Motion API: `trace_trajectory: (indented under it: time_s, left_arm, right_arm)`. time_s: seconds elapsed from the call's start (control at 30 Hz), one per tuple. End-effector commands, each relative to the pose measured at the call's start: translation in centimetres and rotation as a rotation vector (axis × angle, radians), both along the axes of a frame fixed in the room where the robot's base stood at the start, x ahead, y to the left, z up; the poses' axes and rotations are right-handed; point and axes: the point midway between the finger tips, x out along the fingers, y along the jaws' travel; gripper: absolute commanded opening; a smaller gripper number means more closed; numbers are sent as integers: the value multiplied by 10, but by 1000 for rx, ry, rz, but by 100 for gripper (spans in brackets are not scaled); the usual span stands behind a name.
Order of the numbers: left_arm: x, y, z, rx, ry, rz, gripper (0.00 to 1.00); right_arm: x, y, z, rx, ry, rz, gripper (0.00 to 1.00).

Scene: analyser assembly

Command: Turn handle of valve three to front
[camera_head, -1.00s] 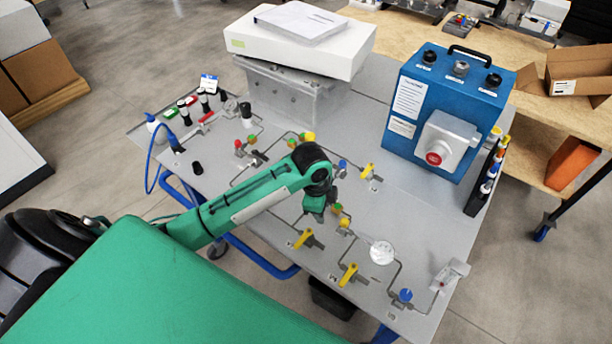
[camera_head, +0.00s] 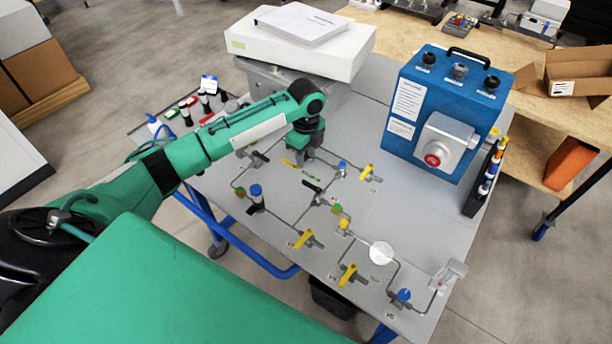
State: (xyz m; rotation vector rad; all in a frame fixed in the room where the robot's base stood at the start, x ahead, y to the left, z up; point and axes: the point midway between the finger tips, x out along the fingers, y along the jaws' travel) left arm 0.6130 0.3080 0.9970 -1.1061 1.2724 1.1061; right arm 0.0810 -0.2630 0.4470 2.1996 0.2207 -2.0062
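My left gripper (camera_head: 304,152) hangs pointing down over the back middle of the grey panel (camera_head: 425,220). Its fingertips are small and partly hidden, so whether they are open or shut cannot be told. Lever handles stand on the pipework: a black one (camera_head: 312,186) just in front of the gripper, another black one (camera_head: 259,157) to its left, and yellow ones at the right (camera_head: 367,172), front middle (camera_head: 304,239) and front (camera_head: 348,274). No readable number marks which is valve three. My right gripper is out of view.
A blue control box (camera_head: 440,110) with a red button stands at the panel's back right. A white device (camera_head: 300,50) sits on a grey bin behind my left arm. A blue-topped fitting (camera_head: 256,192) rises near the front left edge.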

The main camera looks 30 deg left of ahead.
Motion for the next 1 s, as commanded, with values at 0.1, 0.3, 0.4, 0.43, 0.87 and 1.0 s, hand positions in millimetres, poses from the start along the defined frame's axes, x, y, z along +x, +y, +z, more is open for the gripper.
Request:
trace_trajectory:
  time_s: [0.1, 0.3, 0.4, 0.43, 0.87, 1.0]
  left_arm:
    - [-2, 0, -25, 1, 6, 0, 36]
    - [-1, 0, -66, 0, 3, 2, 36]
    - [-1, -1, -82, 0, 2, 1, 36]
    - [-1, 0, -86, 0, 3, 1, 36]
    - [0, 0, -103, 1, -1, 0, 36]
    - [0, 0, -103, 1, -1, 0, 21]
  right_arm:
    - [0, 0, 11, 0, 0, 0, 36]
    - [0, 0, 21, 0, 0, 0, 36]
    - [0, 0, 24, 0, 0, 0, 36]
    - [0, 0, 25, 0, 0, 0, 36]
    - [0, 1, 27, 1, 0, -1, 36]
    - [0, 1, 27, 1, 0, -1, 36]
